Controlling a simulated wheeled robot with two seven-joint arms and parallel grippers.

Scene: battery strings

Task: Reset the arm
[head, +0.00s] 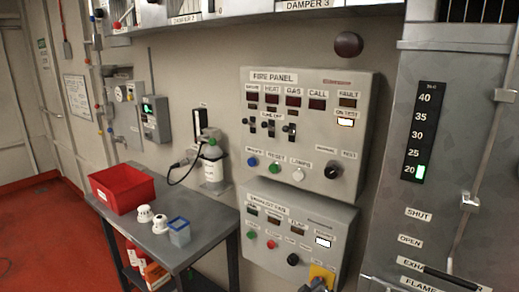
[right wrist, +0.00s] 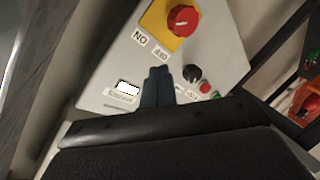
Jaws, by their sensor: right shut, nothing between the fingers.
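I cannot tell whether the tips touch the panel. A red knob on a yellow plate (right wrist: 183,20) sits beyond them; the yellow plate (head: 322,275) is partly hidden in the head view. My left gripper is not in view.
The fire panel (head: 312,80) is above. A grey cabinet (head: 450,160) with a level scale and a handle rod stands at right.

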